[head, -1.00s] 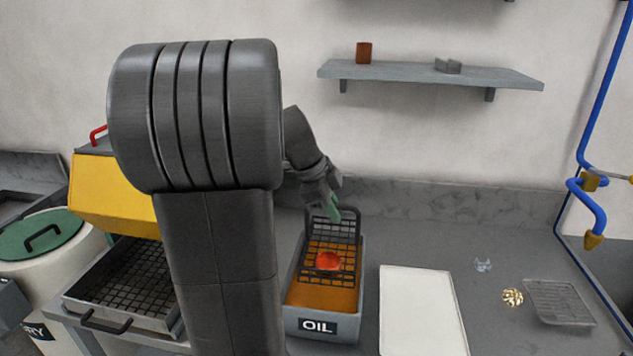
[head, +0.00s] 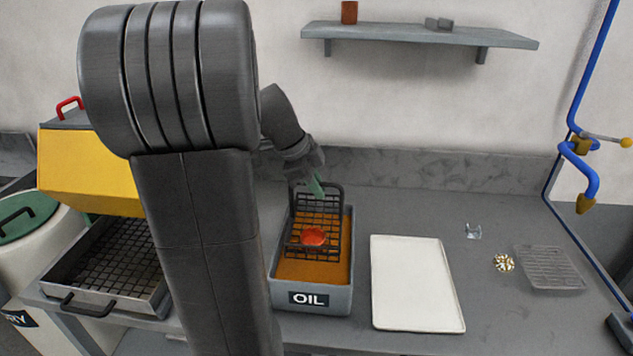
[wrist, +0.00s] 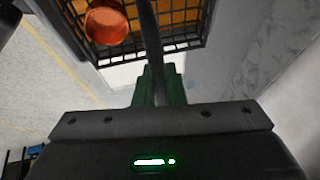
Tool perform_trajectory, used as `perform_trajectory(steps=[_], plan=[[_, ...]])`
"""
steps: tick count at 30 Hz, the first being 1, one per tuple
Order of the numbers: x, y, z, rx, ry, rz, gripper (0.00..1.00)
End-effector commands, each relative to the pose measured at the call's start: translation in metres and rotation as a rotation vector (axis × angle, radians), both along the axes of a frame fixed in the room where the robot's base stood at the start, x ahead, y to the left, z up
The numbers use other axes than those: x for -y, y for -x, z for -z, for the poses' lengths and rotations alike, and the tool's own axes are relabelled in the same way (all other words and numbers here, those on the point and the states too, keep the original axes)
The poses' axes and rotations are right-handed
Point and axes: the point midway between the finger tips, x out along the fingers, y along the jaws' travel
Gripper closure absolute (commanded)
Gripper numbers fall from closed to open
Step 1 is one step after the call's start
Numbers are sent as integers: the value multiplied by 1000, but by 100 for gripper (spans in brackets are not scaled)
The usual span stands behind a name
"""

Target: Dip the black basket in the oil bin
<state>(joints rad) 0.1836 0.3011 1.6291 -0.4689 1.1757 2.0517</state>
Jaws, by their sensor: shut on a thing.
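The black basket (head: 334,222) is a wire mesh tray with a tall handle, and an orange-red glowing copper piece (head: 313,237) lies in it. The basket is over or inside the grey oil bin (head: 347,298), above brown oil; I cannot tell whether it touches the oil. My gripper (head: 316,186) has green fingers and is shut on the basket's handle at the far side of the bin. In the wrist view the fingers (wrist: 160,85) close around the dark handle bar, with the basket mesh (wrist: 130,50) and the copper piece (wrist: 106,22) beyond.
A white tray (head: 415,310) lies right of the bin. Farther right are a clear small object (head: 473,231), a gold coil (head: 503,263) and a wire rack (head: 550,268). A yellow-hooded furnace (head: 85,165) with a grid tray (head: 110,265) stands left. A shelf (head: 420,34) hangs above.

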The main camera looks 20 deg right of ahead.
Motion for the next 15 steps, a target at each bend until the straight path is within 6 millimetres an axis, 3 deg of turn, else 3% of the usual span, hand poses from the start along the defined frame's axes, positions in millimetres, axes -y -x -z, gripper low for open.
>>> perform_trajectory(steps=[15], plan=[[0,0,46,1,0,0,100]])
